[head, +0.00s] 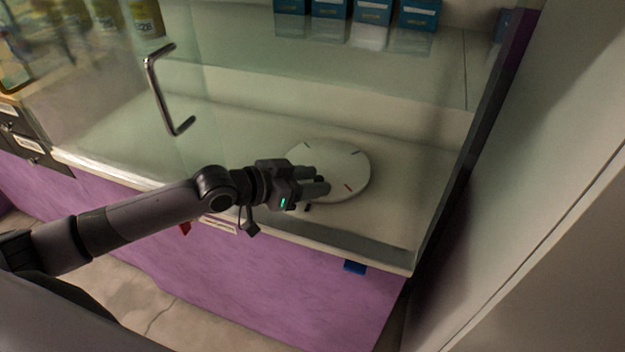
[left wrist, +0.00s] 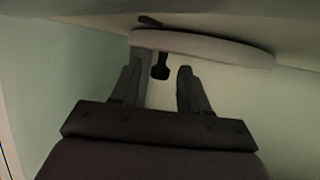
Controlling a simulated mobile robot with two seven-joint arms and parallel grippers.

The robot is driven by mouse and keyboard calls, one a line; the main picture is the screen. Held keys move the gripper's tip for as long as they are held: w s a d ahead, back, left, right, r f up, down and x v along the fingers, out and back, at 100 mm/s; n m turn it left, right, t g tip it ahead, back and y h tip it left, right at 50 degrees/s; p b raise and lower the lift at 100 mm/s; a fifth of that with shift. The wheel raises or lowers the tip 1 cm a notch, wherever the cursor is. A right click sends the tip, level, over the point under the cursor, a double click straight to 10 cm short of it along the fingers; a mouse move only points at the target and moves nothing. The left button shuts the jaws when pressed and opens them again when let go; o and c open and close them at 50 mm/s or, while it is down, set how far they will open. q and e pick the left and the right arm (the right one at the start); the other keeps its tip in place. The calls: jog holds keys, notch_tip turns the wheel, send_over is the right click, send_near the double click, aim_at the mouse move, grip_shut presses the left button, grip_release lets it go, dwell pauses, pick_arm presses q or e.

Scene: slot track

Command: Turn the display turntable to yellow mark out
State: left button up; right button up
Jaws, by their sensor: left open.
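The display turntable (head: 352,172) is a round white disc on the shelf inside the glass case. Short red, blue and dark marks show on its top; I cannot make out a yellow mark. My left gripper (head: 318,184) is over the disc's near left edge and hides part of it. In the left wrist view the turntable (left wrist: 215,47) shows as a pale thick rim ahead of the fingers. A small dark peg (left wrist: 160,68) at this rim stands between the open fingers; I cannot tell whether they touch it. My right gripper is out of view.
A metal handle (head: 158,95) stands on the glass at the left. Blue boxes (head: 373,12) line the upper shelf, with yellow-labelled containers (head: 146,18) at the upper left. A dark frame edge (head: 462,165) and pale wall bound the right. The shelf right of the disc is clear.

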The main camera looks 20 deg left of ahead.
pick_arm(q)
jog(key=shift+w+d+f, duration=0.1)
jog(key=shift+w+d, duration=0.05)
jog(key=shift+w, duration=0.05)
grip_shut()
